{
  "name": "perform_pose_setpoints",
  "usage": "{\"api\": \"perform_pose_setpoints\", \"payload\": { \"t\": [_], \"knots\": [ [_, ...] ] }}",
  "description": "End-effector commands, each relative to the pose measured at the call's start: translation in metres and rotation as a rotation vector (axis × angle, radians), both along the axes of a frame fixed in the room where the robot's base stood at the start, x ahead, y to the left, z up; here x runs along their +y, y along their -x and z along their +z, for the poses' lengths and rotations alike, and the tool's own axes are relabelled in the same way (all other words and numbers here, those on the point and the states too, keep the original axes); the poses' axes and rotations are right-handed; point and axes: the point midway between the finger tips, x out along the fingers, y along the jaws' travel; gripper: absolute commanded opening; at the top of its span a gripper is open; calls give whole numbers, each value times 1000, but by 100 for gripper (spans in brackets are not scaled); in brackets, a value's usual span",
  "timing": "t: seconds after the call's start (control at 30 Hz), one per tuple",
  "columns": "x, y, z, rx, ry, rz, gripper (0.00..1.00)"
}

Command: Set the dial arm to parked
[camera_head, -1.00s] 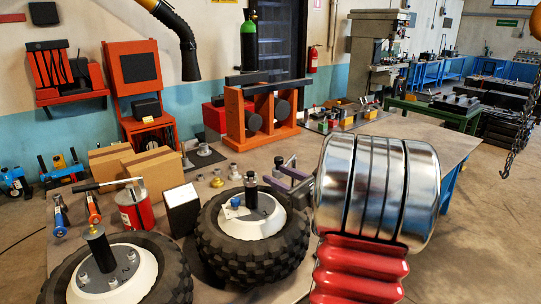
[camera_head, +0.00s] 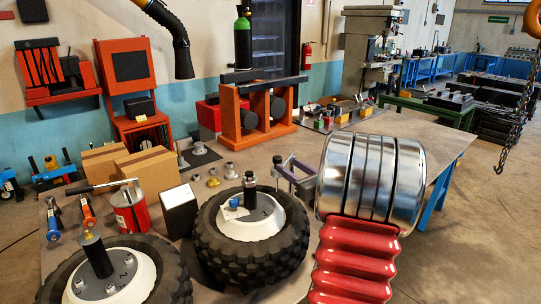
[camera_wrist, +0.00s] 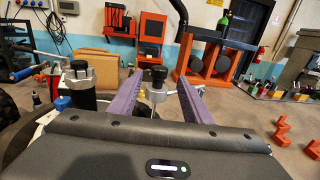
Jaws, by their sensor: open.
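My gripper (camera_head: 294,177) shows as two purple fingers just right of the right wheel. In the wrist view its fingers (camera_wrist: 158,100) are spread apart, with nothing held. A black-topped silver post (camera_wrist: 155,84) appears between the fingers, farther off; I cannot tell its distance. The right wheel (camera_head: 293,246) lies flat, with a white hub, a grey plate, a black upright post (camera_head: 250,190) and a small blue piece (camera_head: 234,203). That post (camera_wrist: 79,85) stands left of the fingers in the wrist view. I cannot tell for certain which part is the dial arm.
A second wheel (camera_head: 173,276) with a numbered grey plate lies at front left. A red cylinder (camera_head: 129,211), a white-faced black box (camera_head: 179,210) and cardboard boxes (camera_head: 147,168) stand near. An orange stand (camera_head: 229,117) is behind.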

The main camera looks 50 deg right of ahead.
Motion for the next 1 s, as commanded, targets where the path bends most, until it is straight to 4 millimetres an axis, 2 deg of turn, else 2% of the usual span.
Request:
{"api": "perform_pose_setpoints", "payload": {
  "t": [0.7,1.0],
  "knots": [
    [-23,-105,-1,1,-1,3,44],
    [-27,-117,0,0,-1,2,44]
  ]
}}
